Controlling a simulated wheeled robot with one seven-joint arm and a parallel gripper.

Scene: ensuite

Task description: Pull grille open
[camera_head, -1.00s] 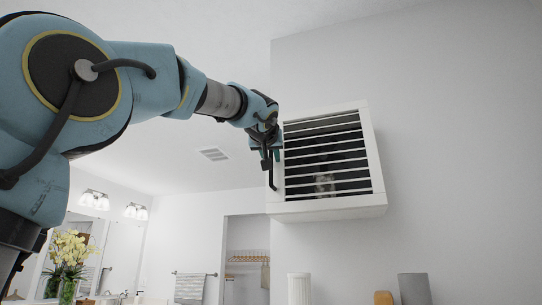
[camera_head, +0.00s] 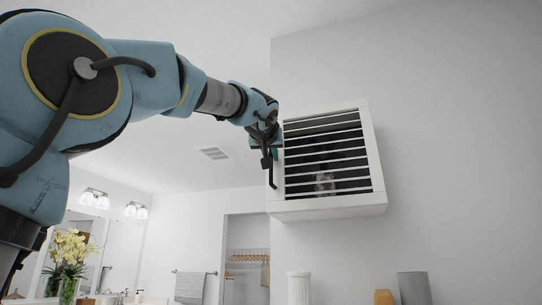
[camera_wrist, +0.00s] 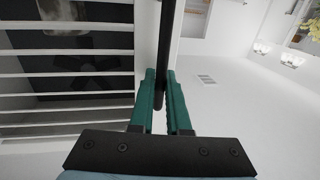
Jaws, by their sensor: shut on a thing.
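The grille (camera_head: 327,162) is a white slatted panel on the front of a white box high on the wall. Its slats also show close up at the left of the wrist view (camera_wrist: 68,74). A dark bar handle (camera_wrist: 167,40) runs along the grille's side edge. My gripper (camera_wrist: 161,80) has its teal fingers on either side of this handle, shut on it. In the head view my gripper (camera_head: 270,150) is at the grille's left edge, and the handle's lower end (camera_head: 272,178) hangs below it. The grille appears closed against the box.
A small pale object (camera_head: 324,182) shows behind the slats, inside the dark box. Below stand a white ribbed cylinder (camera_head: 299,288), an orange item (camera_head: 383,298) and a grey cylinder (camera_head: 414,288). The wall right of the box is bare.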

